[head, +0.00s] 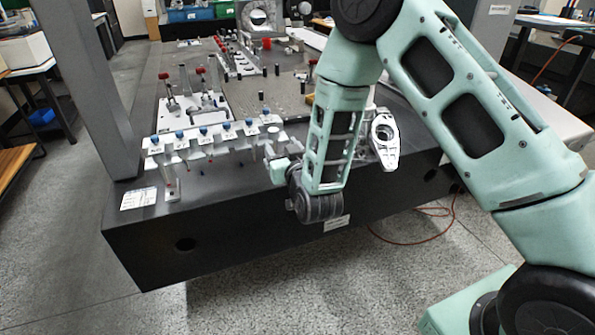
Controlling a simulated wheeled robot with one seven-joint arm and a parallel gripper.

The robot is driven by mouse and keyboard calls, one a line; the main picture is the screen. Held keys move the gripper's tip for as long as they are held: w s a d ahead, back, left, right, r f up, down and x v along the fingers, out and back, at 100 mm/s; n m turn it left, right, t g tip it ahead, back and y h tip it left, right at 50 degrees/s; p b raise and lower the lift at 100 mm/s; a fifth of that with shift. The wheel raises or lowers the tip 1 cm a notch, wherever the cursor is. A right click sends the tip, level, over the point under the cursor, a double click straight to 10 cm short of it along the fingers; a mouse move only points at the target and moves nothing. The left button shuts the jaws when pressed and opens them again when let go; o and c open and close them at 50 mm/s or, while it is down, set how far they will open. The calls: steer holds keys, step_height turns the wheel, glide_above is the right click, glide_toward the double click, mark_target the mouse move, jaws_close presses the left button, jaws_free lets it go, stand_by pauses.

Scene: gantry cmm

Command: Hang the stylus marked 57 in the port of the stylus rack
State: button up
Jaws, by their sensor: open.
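The stylus rack (215,147) is a pale bar along the near left edge of the dark granite table. It has several white label tags and blue-topped pieces in a row, with thin styluses hanging below. The tag lettering is too small to read, so I cannot tell which stylus is marked 57 or which port is free. My gripper (270,154) is at the right end of the rack, jaws open, facing left. The wrist partly hides it, and I cannot tell whether it touches anything. No held stylus is visible.
The granite table (240,225) has a free front strip. Red-knobbed fixtures (185,100) stand behind the rack. A grey gantry column (85,80) rises at left. A printed card (139,198) lies at the near left corner.

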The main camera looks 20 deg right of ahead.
steer(key=s+p, duration=0.1)
steer(key=s, duration=1)
steer(key=shift+s, duration=0.35)
steer(key=s+a+r+n+g+y+p, duration=0.4)
steer(key=s+a+r+g+p, duration=0.25)
steer(key=a+g, duration=0.45)
steer(key=s+d+r+n+g+h+p, duration=0.1)
steer(key=s+d+r+g, duration=0.1)
steer(key=s+r, duration=0.3)
steer(key=s+d+r+n+g+h+p, duration=0.2)
steer(key=s+r+g, duration=0.3)
steer(key=s, duration=0.9)
steer(key=shift+d+r+n+p, duration=0.3)
steer(key=shift+d+r, duration=0.1)
